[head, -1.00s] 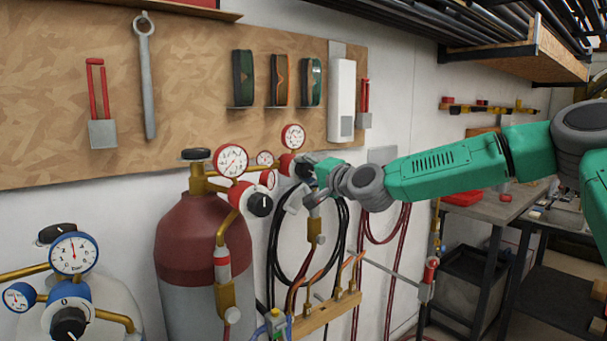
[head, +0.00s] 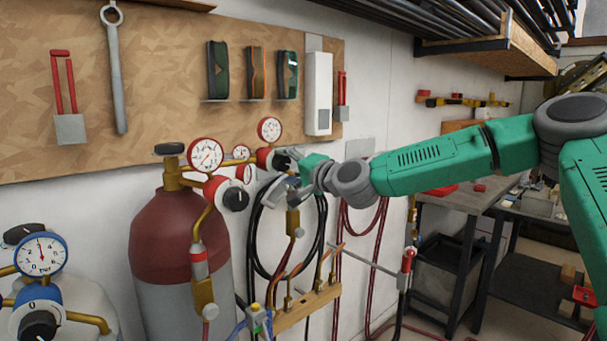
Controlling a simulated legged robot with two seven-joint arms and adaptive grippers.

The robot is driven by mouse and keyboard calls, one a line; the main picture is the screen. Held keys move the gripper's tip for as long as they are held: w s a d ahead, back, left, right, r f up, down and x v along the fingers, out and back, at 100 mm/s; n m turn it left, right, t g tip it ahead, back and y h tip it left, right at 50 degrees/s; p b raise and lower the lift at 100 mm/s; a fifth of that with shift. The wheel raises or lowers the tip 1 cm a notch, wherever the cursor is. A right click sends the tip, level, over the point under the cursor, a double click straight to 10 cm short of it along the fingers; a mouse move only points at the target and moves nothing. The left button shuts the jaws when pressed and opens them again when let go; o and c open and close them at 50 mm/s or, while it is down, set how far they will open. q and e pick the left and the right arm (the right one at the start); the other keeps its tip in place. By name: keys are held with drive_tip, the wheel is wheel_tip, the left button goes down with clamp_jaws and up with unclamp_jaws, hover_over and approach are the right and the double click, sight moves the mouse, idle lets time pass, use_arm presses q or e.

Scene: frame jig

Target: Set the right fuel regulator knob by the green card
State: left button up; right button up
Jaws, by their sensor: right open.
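The right fuel regulator (head: 264,158) is red, with a round white gauge (head: 270,130) above it. Its black knob (head: 283,161) is partly hidden by my right gripper (head: 284,177). The gripper is open, with its grey fingers at the knob; I cannot tell whether they touch it. A second red fuel regulator (head: 217,187) sits to the left on the dark red cylinder (head: 180,235), with a large gauge (head: 206,155) and a black knob (head: 236,199). I cannot make out a green card. My left gripper is not in view.
A blue-gauged regulator (head: 40,255) stands at the lower left. A workbench (head: 460,203) stands at the right.

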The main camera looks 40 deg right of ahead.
drive_tip(key=s+d, duration=0.1)
drive_tip(key=s, duration=0.9)
drive_tip(key=shift+f, duration=0.2)
